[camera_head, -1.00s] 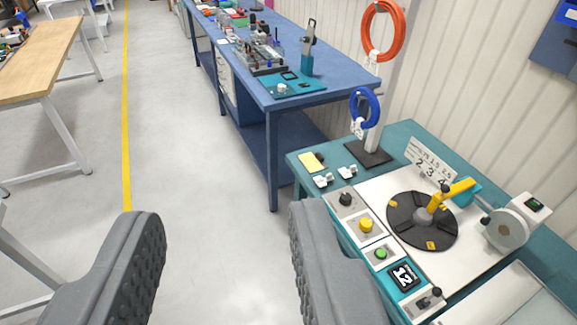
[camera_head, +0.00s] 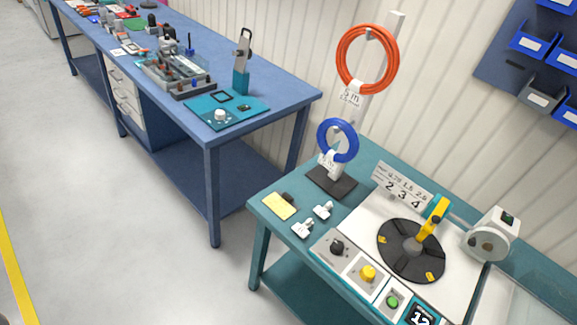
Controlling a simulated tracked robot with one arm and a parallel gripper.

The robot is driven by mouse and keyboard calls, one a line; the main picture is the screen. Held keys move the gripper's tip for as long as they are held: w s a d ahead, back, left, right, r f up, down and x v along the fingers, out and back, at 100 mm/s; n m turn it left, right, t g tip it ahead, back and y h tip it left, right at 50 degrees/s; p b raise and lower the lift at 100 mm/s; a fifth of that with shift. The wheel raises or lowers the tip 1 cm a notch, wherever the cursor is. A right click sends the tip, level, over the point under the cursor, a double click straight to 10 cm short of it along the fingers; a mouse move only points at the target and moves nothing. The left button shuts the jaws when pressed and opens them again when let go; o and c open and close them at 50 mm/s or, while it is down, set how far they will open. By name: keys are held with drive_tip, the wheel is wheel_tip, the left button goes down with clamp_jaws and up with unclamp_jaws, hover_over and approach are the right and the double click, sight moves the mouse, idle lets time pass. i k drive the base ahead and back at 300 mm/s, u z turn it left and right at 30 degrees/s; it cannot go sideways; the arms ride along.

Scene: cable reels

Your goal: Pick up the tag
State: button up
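Several white pieces could be the tag; I cannot tell which one is meant. A white printed tag (camera_head: 351,95) hangs under the orange cable coil (camera_head: 345,72) on the upright stand. Another white tag (camera_head: 328,163) hangs at the lower left of the blue cable coil (camera_head: 322,139). Two small white tag-like pieces, one farther back (camera_head: 323,210) and one nearer (camera_head: 302,229), lie on the teal bench beside a yellow pad (camera_head: 279,207). Their details are too small to read. My gripper is not in view now.
The teal bench (camera_head: 266,285) carries a black turntable (camera_head: 398,268) with a yellow arm, a row of buttons and a number plate (camera_head: 402,186). A blue workbench (camera_head: 292,98) with equipment stands behind left. The grey floor (camera_head: 110,230) is clear at left.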

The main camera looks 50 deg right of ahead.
sight(302, 230)
drive_tip(key=z, duration=0.45)
drive_tip(key=i, duration=1.05)
drive_tip(key=z, duration=0.75)
